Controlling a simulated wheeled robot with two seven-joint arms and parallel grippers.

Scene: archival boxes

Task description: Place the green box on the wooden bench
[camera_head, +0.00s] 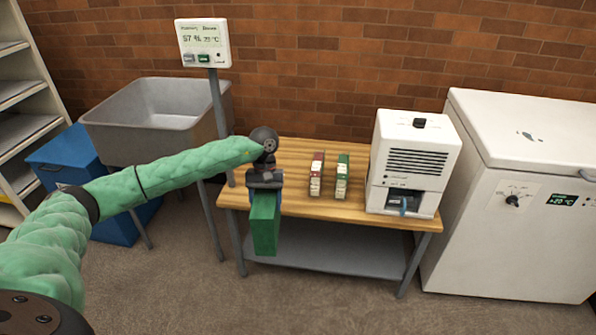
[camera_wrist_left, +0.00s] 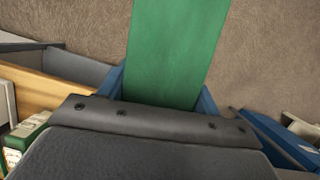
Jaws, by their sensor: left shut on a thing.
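The green box (camera_head: 264,224) is held in my left gripper (camera_head: 264,190), which is shut on it. It hangs upright at the front left edge of the wooden bench (camera_head: 296,155), and appears in front of that edge. In the left wrist view the green box (camera_wrist_left: 178,50) sits between the two blue fingers, with the floor behind it. The wooden bench also shows at the left of the wrist view (camera_wrist_left: 35,92). My right gripper is in neither view.
On the bench stand a red box (camera_head: 316,175), another green box (camera_head: 342,177) and a white machine (camera_head: 415,160). The bench top left of the red box is clear. A display on a post (camera_head: 203,43), a grey sink (camera_head: 150,105) and a white freezer (camera_head: 515,200) flank it.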

